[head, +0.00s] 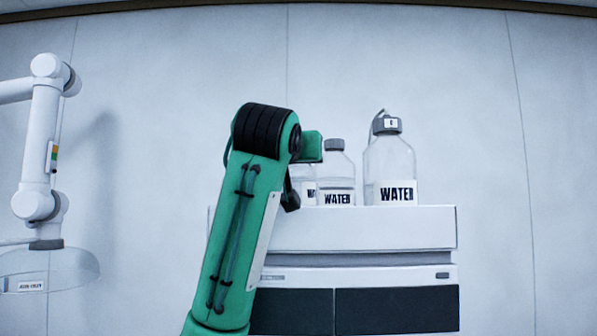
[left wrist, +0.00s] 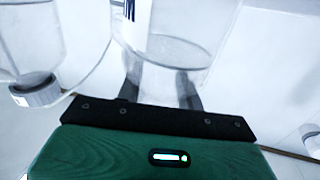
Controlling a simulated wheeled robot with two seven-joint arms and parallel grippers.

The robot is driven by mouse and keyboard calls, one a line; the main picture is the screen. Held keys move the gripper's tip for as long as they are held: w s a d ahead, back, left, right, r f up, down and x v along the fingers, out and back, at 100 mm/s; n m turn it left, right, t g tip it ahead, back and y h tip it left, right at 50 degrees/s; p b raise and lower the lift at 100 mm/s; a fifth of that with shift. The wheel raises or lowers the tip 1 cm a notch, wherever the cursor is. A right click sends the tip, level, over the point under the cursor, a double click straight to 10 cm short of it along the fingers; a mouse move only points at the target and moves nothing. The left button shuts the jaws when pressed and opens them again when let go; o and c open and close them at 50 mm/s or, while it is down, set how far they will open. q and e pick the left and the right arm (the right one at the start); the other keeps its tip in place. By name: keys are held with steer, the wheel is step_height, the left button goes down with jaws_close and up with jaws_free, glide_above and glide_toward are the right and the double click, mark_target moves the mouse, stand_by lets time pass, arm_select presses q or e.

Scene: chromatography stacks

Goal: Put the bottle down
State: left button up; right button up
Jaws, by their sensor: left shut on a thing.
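My left gripper (left wrist: 160,75) is shut on a clear bottle (left wrist: 182,48), with a dark finger on each side of it in the left wrist view. Part of its white label with dark lettering shows at the top edge there. In the head view my green left arm hides most of this hand. A partly hidden clear bottle (head: 309,184), its label cut off, shows just right of the arm and appears to be the held one. I cannot tell whether its base touches the surface below. My right gripper is in neither view.
A smaller grey-capped WATER bottle (head: 338,175) and a larger WATER bottle (head: 390,160) stand on the white chromatography stack (head: 370,229). A grey-capped bottle (left wrist: 30,45) is close beside the held one. The stack top right of the large bottle is free. A white jointed arm (head: 40,150) hangs at left.

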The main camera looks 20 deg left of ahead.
mark_target(299, 177)
arm_select(q)
steer(key=shift+s+f+p, duration=0.1)
steer(key=shift+f+p, duration=0.55)
steer(key=shift+f, duration=1.2)
steer(key=shift+d+f, duration=0.1)
steer(key=o, duration=1.3)
